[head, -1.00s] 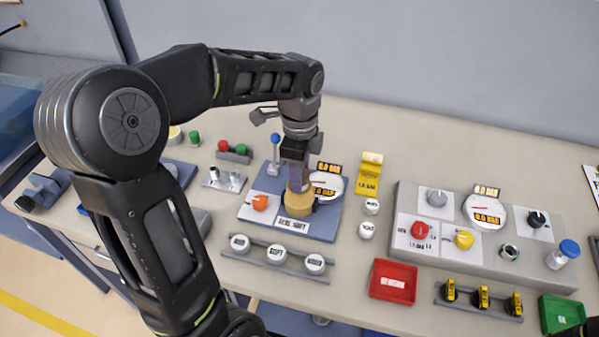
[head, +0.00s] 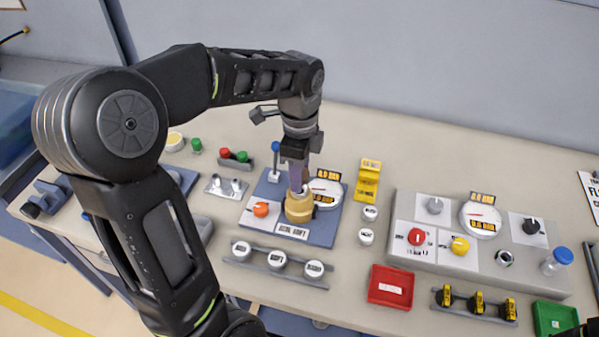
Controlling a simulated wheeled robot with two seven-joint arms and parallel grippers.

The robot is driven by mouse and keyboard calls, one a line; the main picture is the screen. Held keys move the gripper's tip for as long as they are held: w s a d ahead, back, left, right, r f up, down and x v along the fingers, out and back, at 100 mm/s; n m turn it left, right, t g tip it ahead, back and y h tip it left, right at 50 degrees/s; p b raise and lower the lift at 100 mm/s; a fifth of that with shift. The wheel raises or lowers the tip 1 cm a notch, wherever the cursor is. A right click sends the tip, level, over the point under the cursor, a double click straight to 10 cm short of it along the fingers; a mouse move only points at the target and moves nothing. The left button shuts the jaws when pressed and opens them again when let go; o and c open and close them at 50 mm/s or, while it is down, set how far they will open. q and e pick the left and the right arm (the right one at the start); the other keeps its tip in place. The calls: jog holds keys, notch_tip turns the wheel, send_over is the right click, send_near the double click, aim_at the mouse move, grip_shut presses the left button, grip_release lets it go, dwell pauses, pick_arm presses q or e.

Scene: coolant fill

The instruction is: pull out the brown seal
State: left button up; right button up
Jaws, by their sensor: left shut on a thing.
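The tan-brown seal (head: 299,208) stands on the blue board (head: 325,226) at the middle of the table, behind a white label. My left gripper (head: 298,178) comes down from above, with its fingers at the top of the seal. It is shut on the seal; the fingertips and the exact grip are small and partly hidden. I cannot tell whether the seal is lifted from its seat.
An orange knob (head: 261,209) and a round gauge (head: 325,192) flank the seal closely. A rack of white caps (head: 276,260) stands in front. A grey panel (head: 405,209) with knobs and a red tray (head: 391,287) lie to the right.

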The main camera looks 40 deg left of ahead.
pick_arm(q)
jog(key=shift+r+p, duration=0.5)
jog(key=shift+r, duration=0.3)
